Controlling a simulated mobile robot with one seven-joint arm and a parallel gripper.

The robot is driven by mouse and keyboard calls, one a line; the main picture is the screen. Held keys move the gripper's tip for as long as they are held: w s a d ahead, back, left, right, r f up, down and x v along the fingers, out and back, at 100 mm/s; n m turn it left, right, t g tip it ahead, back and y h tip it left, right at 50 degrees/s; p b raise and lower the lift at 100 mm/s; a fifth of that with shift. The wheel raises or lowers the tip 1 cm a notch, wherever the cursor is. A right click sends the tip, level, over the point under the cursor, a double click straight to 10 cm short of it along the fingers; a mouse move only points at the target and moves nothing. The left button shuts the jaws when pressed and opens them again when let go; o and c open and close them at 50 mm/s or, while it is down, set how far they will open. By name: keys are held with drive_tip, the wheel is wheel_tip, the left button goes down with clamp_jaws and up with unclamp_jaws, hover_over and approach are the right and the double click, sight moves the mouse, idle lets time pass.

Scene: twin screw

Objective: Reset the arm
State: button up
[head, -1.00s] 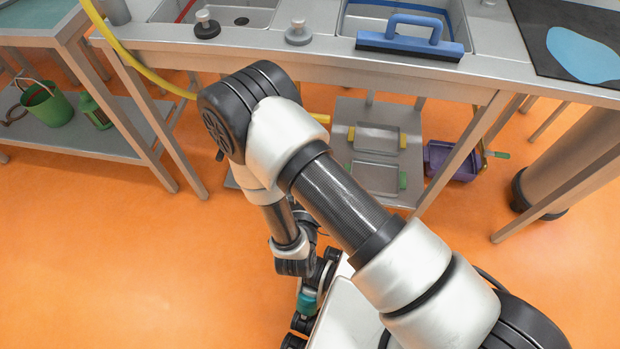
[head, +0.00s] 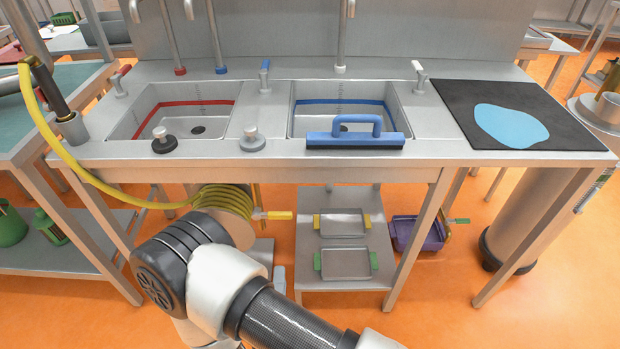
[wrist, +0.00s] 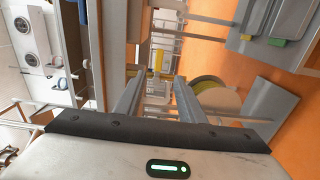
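My gripper (wrist: 157,84) shows in the wrist view with its two grey fingers apart and nothing held between them. Beyond the fingers lie the rig under the counter and the orange floor. In the head view my arm is folded at the bottom centre, in front of the sink counter (head: 205,150), and the gripper itself is out of the picture.
The counter holds a left basin (head: 200,112) with a red band and a right basin (head: 310,120) with a blue band. A yellow hose (head: 75,170) hangs at left. Trays (head: 345,263) sit on the lower shelf.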

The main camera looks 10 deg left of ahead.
drive_tip(key=w+d+r+m+g+h, duration=0.2)
drive_tip(key=w+d+r+m+h, duration=0.3)
drive_tip(key=d+r+h, duration=0.35)
drive_tip(key=w+d+r+m+g+h, duration=0.2)
drive_tip(key=w+d+r+m+h, duration=0.2)
drive_tip(key=w+d+r+h, duration=0.35)
drive_tip(key=s+d+r+m+g+y, duration=0.1)
drive_tip(key=s+d+r+m+g, duration=0.3)
drive_tip(key=s+d+g, duration=0.4)
drive_tip(key=s+d+r+m+g+y, duration=0.1)
drive_tip(key=s+d+r+m+g, duration=0.3)
drive_tip(key=d, duration=0.5)
drive_tip(key=a+r+m+t+y+p, duration=0.1)
drive_tip(key=r+y+p, duration=0.3)
drive_tip(key=r+p, duration=0.7)
drive_tip(key=s+a+r+m+t+y+p, duration=0.1)
drive_tip(key=r+y+p, duration=0.4)
drive_tip(key=r+p, duration=0.6)
wheel_tip(320, 180, up, 10)
drive_tip(key=shift+s+a+f+m+t+y+p, duration=0.15)
drive_tip(key=shift+a+m+t+y+p, duration=0.2)
drive_tip(key=shift+a+m+t, duration=0.6)
